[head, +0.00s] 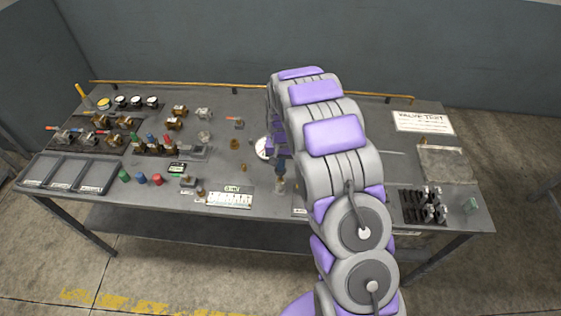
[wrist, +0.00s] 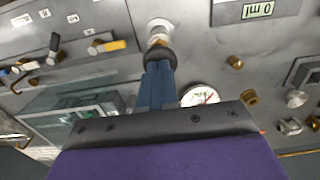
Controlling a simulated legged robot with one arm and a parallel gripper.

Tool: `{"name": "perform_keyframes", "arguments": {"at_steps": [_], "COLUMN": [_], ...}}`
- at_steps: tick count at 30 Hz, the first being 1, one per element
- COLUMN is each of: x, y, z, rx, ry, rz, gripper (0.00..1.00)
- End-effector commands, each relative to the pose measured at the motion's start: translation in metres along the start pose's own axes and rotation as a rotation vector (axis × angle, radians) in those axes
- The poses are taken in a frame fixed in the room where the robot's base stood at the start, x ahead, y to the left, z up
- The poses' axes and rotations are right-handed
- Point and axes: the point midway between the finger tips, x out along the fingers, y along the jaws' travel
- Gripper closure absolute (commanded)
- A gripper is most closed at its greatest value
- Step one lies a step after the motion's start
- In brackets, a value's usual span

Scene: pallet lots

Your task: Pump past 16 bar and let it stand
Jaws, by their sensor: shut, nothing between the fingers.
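A round white gauge (head: 262,148) with a dark rim stands near the middle of the bench, partly hidden by my arm. In the head view my gripper (head: 280,171) is low over the bench.
Valves with coloured handles (head: 110,122) and small bottles (head: 140,178) crowd the left. Black-handled fittings (head: 424,205) and a clear-topped tray (head: 447,164) are at the right. A white labelled card (head: 230,199) lies at the front edge. Loose brass fittings (wrist: 235,62) lie near the gauge.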

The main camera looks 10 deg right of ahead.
Motion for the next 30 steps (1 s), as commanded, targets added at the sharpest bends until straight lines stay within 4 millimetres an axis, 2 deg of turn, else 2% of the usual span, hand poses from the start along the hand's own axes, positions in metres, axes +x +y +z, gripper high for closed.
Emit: {"name": "perform_keyframes", "arguments": {"at_steps": [5,12,15,25,30], "x": [0.002,0.033,0.038,0.04,0.03], "y": [0.0,0.001,0.001,0.001,0.002], "z": [0.0,0.0,0.0,0.001,0.001], "rx": [0.0,0.0,0.0,0.0,0.0], "ry": [-0.001,-0.005,-0.005,-0.012,-0.011], "rz": [0.0,0.001,0.001,0.004,0.003], "gripper": [1.0,1.0,1.0,1.0,1.0]}}
